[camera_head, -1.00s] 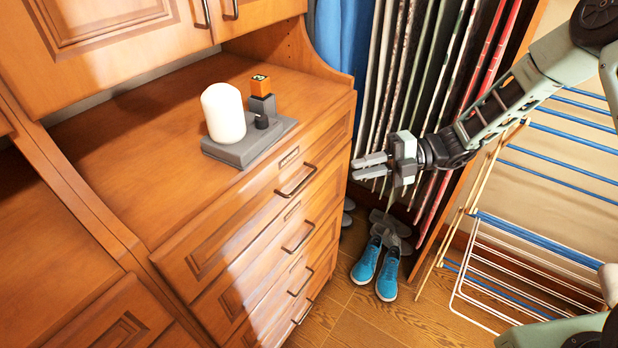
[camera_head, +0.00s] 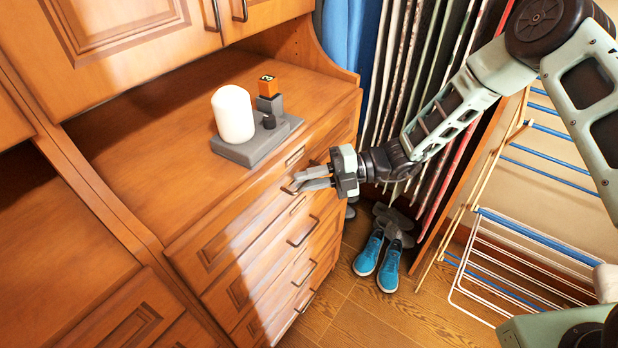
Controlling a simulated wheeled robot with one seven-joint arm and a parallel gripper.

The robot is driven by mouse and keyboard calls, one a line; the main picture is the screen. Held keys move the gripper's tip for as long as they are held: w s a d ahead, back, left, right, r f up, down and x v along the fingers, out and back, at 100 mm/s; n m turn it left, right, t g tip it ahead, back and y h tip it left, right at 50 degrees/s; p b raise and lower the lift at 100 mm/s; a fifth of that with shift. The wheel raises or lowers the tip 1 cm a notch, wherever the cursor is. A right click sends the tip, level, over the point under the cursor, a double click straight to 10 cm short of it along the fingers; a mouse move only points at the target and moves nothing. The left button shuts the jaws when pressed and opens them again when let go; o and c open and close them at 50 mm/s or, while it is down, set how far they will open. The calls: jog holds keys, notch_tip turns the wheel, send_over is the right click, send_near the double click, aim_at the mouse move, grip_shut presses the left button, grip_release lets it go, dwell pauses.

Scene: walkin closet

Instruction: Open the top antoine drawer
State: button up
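The wooden drawer unit has a stack of drawers, and its top drawer (camera_head: 235,228) looks closed, its front in line with the drawers below. The top drawer's dark bar handle (camera_head: 287,190) is mostly hidden by my gripper; only its left end shows clearly. My gripper (camera_head: 298,181) is at this handle, reaching in from the right, with its two grey fingers pointing left at the drawer front. A gap shows between the fingers, so it looks open. I cannot tell whether the bar lies between the fingers or whether they touch it.
A grey stand with a white rounded cylinder (camera_head: 233,114) and an orange block (camera_head: 267,86) stands on the unit's top. Blue shoes (camera_head: 378,262) are on the floor to the right. A drying rack (camera_head: 520,260) stands at the right. Floor is clear before the lower drawers.

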grip_shut()
jog(key=s+d+p, duration=0.3)
jog(key=s+d, duration=0.9)
jog(key=d, duration=0.3)
jog(key=s+d+p, duration=0.3)
jog(key=s+d, duration=0.9)
jog(key=d, duration=0.3)
jog(key=shift+d, duration=0.35)
grip_release()
jog(key=shift+w, duration=0.1)
